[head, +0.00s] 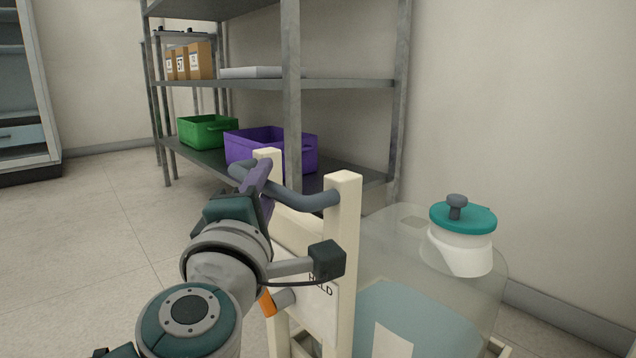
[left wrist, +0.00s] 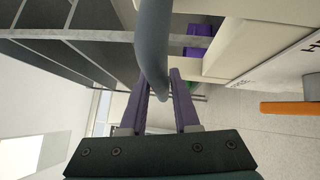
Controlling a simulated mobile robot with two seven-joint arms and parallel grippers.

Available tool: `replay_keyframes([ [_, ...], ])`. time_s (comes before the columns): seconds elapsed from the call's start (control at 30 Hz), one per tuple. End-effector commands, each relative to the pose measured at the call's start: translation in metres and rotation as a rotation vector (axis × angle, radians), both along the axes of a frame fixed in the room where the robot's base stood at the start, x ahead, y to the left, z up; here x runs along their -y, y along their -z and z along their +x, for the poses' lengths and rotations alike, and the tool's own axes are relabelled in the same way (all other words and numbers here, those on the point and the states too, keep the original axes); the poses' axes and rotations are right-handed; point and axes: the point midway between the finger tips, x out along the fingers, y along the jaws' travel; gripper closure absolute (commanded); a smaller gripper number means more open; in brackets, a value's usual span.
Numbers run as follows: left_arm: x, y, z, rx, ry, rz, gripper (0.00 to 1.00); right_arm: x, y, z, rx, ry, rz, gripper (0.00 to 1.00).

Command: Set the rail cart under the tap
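The rail cart (head: 343,235) stands close in front of me, with cream posts joined by a grey handle bar (head: 306,197). It carries a large clear jug (head: 415,320) with a white neck and a teal cap (head: 463,217). My left gripper (head: 263,175) is at the handle bar. In the left wrist view, the purple fingers (left wrist: 161,88) lie on both sides of the handle bar (left wrist: 154,40) and appear closed on it. The orange-tipped lever (head: 267,302) sits below, by a panel with partly hidden lettering. I see no tap. My right gripper is not in view.
A grey metal shelf unit (head: 291,100) stands behind the cart, holding a green bin (head: 205,132), a purple bin (head: 262,152) and cardboard boxes (head: 190,62). A cabinet (head: 25,100) stands far left. The floor (head: 85,225) at left is clear. A wall closes the right.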

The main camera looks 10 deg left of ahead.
Motion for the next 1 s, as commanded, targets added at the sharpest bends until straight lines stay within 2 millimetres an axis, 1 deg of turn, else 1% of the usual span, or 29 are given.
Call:
replay_keyframes([
  [0.03, 0.0000, 0.0001, -0.0001, 0.000, 0.000, 0.000, 0.77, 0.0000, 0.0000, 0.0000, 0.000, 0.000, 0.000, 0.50],
  [0.23, -0.0001, 0.0000, -0.0002, 0.000, 0.000, 0.000, 1.00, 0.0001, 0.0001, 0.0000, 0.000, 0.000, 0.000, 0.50],
  [1.0, -0.0001, -0.0003, -0.0002, 0.001, 0.000, 0.000, 1.00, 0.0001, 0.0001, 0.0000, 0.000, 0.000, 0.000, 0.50],
])
